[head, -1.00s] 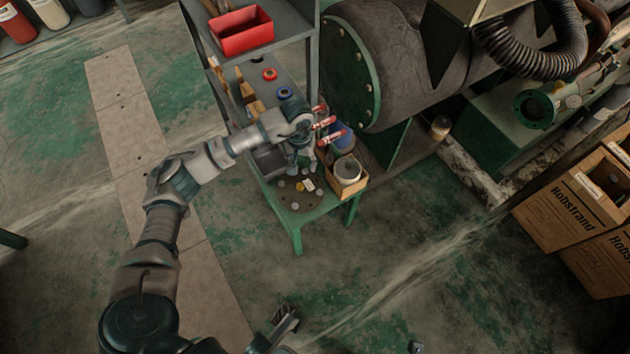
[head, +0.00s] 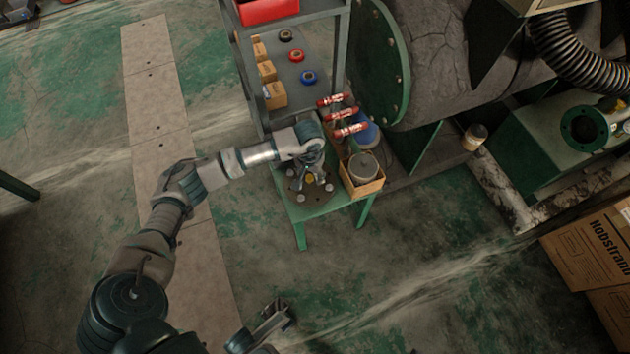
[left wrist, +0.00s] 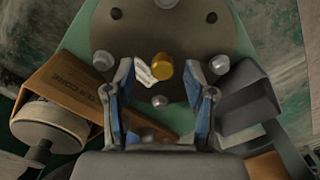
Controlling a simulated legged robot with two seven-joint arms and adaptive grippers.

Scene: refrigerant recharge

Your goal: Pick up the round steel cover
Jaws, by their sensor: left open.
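The round steel cover (head: 314,198) is a dark disc lying on the green table (head: 283,187). In the left wrist view the cover (left wrist: 130,35) fills the top centre, with several bolt heads near its rim, a brass-coloured knob (left wrist: 162,66) and a white tag (left wrist: 145,73). My left gripper (head: 312,180) is over the cover, pointing down. In the left wrist view my left gripper (left wrist: 163,100) is open and empty, its blue-padded fingers on either side of the knob's line. I cannot tell whether they touch the cover. My right gripper (head: 277,318) is low in the head view, away from the table.
A cardboard box (head: 372,189) holding a grey cylinder (head: 363,168) stands close right of the cover; the box (left wrist: 78,92) is left in the wrist view. A grey bin (left wrist: 248,105) is opposite. Red-white tubes (head: 343,115) and a shelf (head: 300,98) stand behind. Floor in front is open.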

